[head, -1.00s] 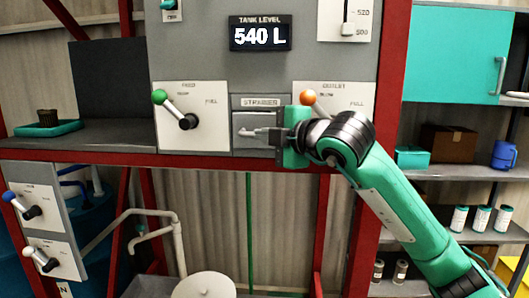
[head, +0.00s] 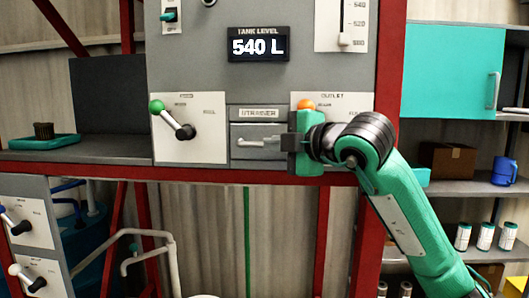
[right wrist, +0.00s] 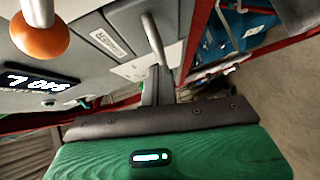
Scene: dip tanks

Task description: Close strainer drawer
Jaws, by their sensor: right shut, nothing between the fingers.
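The strainer drawer (head: 249,130) is a grey front below the STRAINER label in the grey panel. It looks flush or nearly flush with the panel, though a small gap is hard to rule out. Its pale bar handle (head: 258,141) is uncovered. My right gripper (head: 286,143) is shut and empty, just right of the handle, and hides the drawer's right edge. In the right wrist view the shut fingers (right wrist: 158,86) point toward the panel beside the handle bar (right wrist: 154,38), apparently not around it. My left gripper is not in view.
The green-knobbed feed lever (head: 171,118) is left of the drawer. The orange outlet knob (head: 306,104) is close above my right gripper. A red beam (head: 200,174) runs under the panel. Shelves with boxes and a blue mug (head: 504,171) stand at right.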

